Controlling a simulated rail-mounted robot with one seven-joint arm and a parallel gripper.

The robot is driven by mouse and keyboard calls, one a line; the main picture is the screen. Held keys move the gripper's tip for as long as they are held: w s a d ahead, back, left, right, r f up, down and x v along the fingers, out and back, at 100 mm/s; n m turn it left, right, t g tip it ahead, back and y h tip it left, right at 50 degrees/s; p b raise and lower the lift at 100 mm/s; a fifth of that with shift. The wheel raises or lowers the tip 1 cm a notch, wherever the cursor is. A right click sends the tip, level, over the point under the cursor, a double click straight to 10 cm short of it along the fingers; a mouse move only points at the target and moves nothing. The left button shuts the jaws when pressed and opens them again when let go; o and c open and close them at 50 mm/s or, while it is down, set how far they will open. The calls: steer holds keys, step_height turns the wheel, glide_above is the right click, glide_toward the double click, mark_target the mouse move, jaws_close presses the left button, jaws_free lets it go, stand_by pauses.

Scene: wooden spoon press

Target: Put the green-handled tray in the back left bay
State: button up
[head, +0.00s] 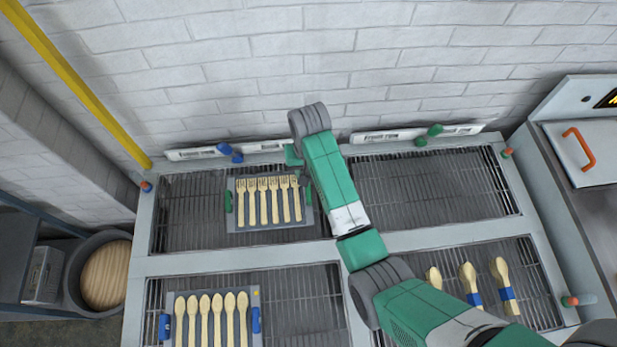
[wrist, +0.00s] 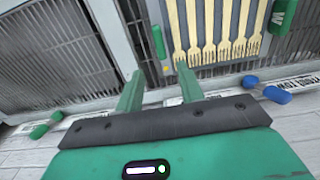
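The green-handled tray (head: 237,217) lies in the back left bay (head: 185,210) of the rack and carries a row of wooden forks. It looks flat on the grating. Its left handle (head: 228,201) is clear of the arm; the right handle (head: 309,196) is beside my gripper (head: 302,178). In the wrist view, the tray's forks (wrist: 215,30) show at upper right, with one green handle (wrist: 158,42) just beyond the fingertips and the other handle (wrist: 284,14) at the right edge. My gripper (wrist: 159,68) is open, with nothing between its fingers.
A blue-handled tray (head: 171,300) with wooden spoons lies in the front left bay. Several blue-banded spoons (head: 468,276) are in the front right bay. The back right bay (head: 430,190) is empty. A brick wall (head: 250,70) stands behind, and a machine with an orange handle (head: 578,148) at right.

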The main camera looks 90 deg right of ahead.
steer(key=shift+r, duration=0.5)
steer(key=w+a+r+n+t+h, duration=0.2)
steer(key=w+r+n+t+h, duration=0.25)
steer(key=w+r, duration=1.15)
steer(key=w+a+r+n+t+h, duration=0.25)
steer(key=w+a+r+t, duration=0.35)
steer(key=w+a+r, duration=0.55)
steer(key=w+a+r+n+t+y, duration=0.25)
steer(key=a+r+n+t, duration=0.5)
steer(key=a+r, duration=1.3)
steer(key=s+a+r+n+t+y, duration=0.1)
steer(key=s+a+r+t+y, duration=0.1)
steer(key=s+a+r+t, duration=0.1)
steer(key=s+a+r+t+y, duration=0.2)
steer(key=s+a+r+t, duration=0.2)
steer(key=r, duration=0.6)
steer(key=s+a, duration=0.2)
steer(key=a, duration=0.1)
steer(key=shift+s+a+r+n, duration=0.15)
steer(key=shift+s+r+n, duration=0.05)
steer(key=shift+r+n, duration=0.15)
